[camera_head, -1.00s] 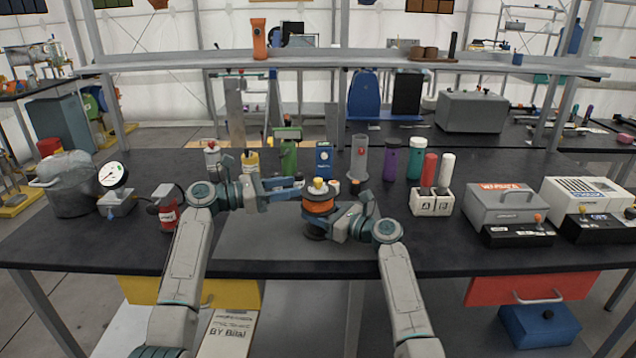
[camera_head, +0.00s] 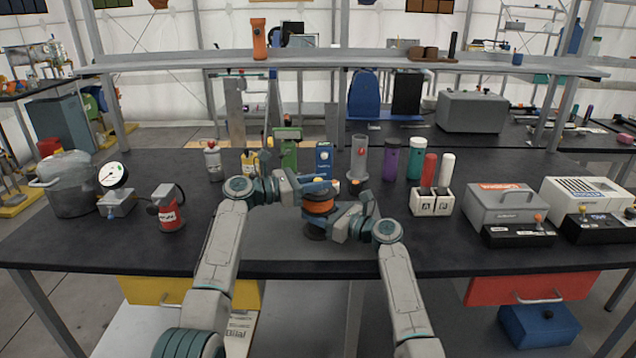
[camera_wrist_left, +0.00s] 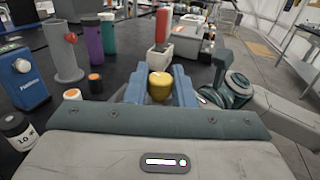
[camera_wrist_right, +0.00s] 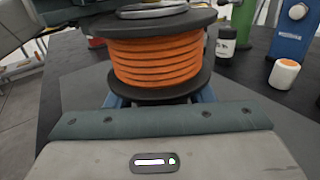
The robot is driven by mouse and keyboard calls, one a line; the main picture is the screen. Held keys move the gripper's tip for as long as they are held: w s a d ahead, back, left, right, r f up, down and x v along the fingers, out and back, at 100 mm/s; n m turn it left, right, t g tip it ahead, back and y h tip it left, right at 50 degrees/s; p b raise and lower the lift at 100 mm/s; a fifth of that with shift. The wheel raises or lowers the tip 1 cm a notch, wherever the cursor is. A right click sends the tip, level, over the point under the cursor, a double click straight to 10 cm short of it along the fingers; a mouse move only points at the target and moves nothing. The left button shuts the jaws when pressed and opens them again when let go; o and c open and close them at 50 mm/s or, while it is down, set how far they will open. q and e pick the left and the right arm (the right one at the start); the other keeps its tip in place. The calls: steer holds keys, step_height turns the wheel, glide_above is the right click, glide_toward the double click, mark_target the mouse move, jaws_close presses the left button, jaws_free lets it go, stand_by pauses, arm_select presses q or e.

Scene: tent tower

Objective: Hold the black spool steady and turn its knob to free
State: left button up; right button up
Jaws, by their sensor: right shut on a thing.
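The black spool (camera_head: 317,206), wound with orange cord, stands upright on the dark bench; the right wrist view shows its cord and black flanges (camera_wrist_right: 160,62) close up. My right gripper (camera_head: 332,224) is shut on the spool's lower part, its blue fingers mostly hidden under the lower flange. The yellow knob (camera_wrist_left: 160,88) on top sits between the two blue fingers of my left gripper (camera_wrist_left: 159,78), which are apart on either side of it. I cannot tell whether they touch it. In the head view my left gripper (camera_head: 318,187) covers most of the knob.
Behind the spool stand a blue box (camera_head: 323,160), a grey tube (camera_head: 359,156), and purple (camera_head: 391,160) and teal (camera_head: 416,158) bottles. A white holder (camera_head: 431,203) is to the right, a red canister (camera_head: 168,208) to the left. The bench front is clear.

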arm_select(q)
jaws_close()
steer(key=shift+n+t+y, duration=0.3)
steer(key=shift+t, duration=0.3)
steer(key=shift+f+n+t, duration=0.1)
steer(key=shift+n+t, duration=0.2)
steer(key=n+t+y, duration=0.4)
steer(key=t, duration=0.1)
steer(key=shift+d+t, duration=0.1)
steer(key=shift+t, duration=0.2)
steer(key=shift+n+t+y, duration=1)
steer(key=shift+n+y, duration=0.3)
steer(key=shift+y, duration=0.1)
